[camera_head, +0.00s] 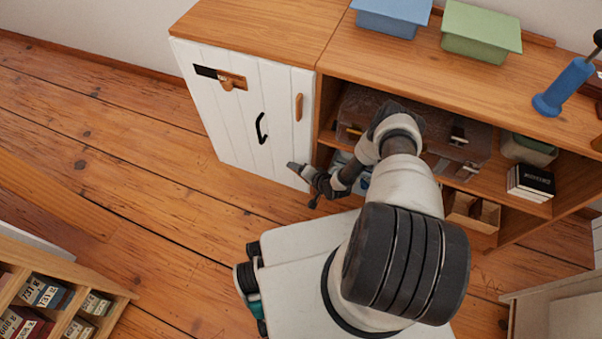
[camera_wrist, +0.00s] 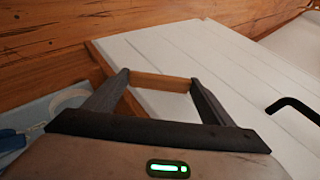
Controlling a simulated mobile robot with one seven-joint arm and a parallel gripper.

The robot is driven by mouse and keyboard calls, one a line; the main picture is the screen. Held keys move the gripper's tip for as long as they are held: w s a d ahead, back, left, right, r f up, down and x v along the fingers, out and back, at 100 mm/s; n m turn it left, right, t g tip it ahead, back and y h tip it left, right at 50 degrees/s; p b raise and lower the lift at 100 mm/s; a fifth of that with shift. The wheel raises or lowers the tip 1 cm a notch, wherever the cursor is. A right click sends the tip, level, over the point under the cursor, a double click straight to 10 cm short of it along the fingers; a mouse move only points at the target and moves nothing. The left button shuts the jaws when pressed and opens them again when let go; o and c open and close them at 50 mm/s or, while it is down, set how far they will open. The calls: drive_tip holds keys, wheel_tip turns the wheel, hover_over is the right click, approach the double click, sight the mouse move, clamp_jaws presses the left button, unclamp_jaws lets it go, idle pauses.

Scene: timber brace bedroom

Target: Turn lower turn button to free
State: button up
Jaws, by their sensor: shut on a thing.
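The lower turn button (camera_wrist: 162,82) is a short wooden bar near the edge of the white plank door (camera_wrist: 165,45). In the wrist view it spans the gap between the fingertips of my gripper (camera_wrist: 160,80), which is shut on it, one finger at each end. In the head view my gripper (camera_head: 294,166) is at the lower right part of the door (camera_head: 238,110) and hides the lower button. The upper turn button (camera_head: 299,107) is a wooden bar standing upright near the door's right edge.
The door has a black handle (camera_head: 262,129), also in the wrist view (camera_wrist: 292,108), and a wooden latch (camera_head: 232,81) at the top. Open shelves beside it hold a brown case (camera_head: 470,150) and boxes. Wooden floor (camera_head: 130,130) is clear to the left.

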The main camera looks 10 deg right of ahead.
drive_tip(key=shift+d+f+t+y, duration=0.1)
drive_tip(key=shift+f+t+y, duration=0.05)
drive_tip(key=shift+t+y, duration=0.4)
drive_tip(key=o, duration=1.1)
drive_tip(key=shift+c, duration=0.2)
drive_tip(key=shift+s, duration=0.1)
